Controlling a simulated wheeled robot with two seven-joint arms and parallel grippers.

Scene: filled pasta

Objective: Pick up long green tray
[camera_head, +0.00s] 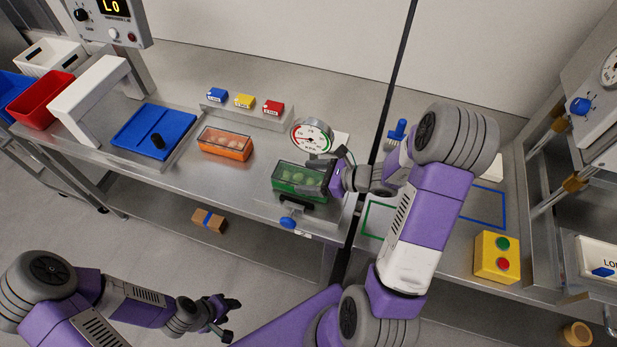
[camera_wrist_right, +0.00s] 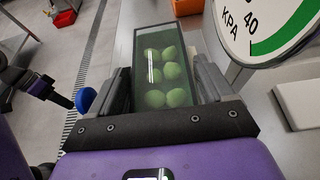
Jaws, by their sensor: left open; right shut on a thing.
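The long green tray (camera_head: 287,186) is a clear-topped box with several green round pieces inside, near the front edge of the metal bench. My right gripper (camera_head: 328,178) reaches it from the right and is shut on it. In the right wrist view the tray (camera_wrist_right: 157,38) lies lengthwise between the two fingers of the gripper (camera_wrist_right: 166,92), one on each long side. Whether the tray is off the surface under it, I cannot tell. My left gripper (camera_head: 222,316) is open and empty, low at the front left, away from the bench.
A pressure gauge (camera_head: 312,136) stands right behind the tray, and a blue knob (camera_head: 288,222) is in front. An orange tray (camera_head: 226,143) and a blue board (camera_head: 152,131) lie to the left. A yellow button box (camera_head: 496,257) is at the right. A dark vertical pole (camera_head: 397,75) rises beside my right arm.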

